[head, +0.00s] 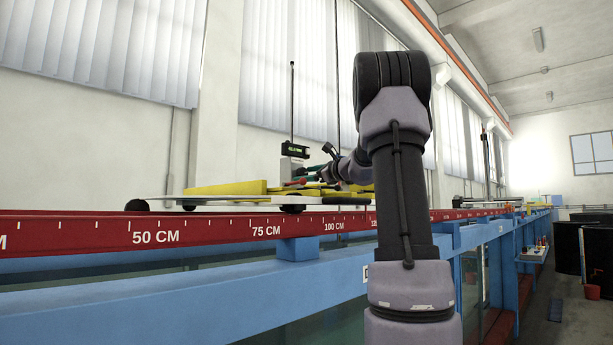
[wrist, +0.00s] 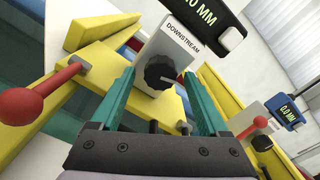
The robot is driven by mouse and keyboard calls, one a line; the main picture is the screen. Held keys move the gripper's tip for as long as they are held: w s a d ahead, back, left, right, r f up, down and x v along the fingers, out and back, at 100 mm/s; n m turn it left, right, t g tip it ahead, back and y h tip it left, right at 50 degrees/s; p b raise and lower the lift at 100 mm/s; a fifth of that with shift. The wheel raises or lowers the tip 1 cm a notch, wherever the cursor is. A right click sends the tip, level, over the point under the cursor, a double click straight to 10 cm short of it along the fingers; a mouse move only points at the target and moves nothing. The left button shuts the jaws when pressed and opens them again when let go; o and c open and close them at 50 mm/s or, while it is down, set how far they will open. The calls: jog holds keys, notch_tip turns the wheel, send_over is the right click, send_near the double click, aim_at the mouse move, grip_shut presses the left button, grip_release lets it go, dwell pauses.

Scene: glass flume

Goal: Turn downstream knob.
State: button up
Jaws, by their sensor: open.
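The downstream knob (wrist: 161,73) is black and round with a pale pointer line. It sits on a white box (wrist: 178,52) labelled DOWNSTREAM, seen in the middle of the wrist view. My gripper (wrist: 162,85) is open, with one green finger on each side of the knob in the picture. I cannot tell whether either finger touches it. A black display (wrist: 205,14) reading 0.0 MM, partly cut off, is above the box. In the head view, my arm reaches over the red rail to a small display (head: 294,150) on a post; the knob cannot be made out there.
Yellow bars (wrist: 100,30) flank the box. The red scale rail (head: 190,232) runs along the blue flume frame (head: 200,300).

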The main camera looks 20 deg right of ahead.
jog(key=v, duration=1)
jog(key=shift+s+d+r, duration=0.1)
jog(key=shift+s, duration=0.2)
dwell(0.6)
jog(key=shift+w+r+m, duration=0.1)
jog(key=shift+m, duration=0.8)
jog(key=m, duration=0.3)
jog(key=shift+a+r+m, duration=0.15)
jog(key=shift+a+m, duration=0.05)
jog(key=shift+m, duration=0.2)
jog(key=shift+w, duration=0.2)
jog(key=x, duration=1)
jog(key=shift+w, duration=0.15)
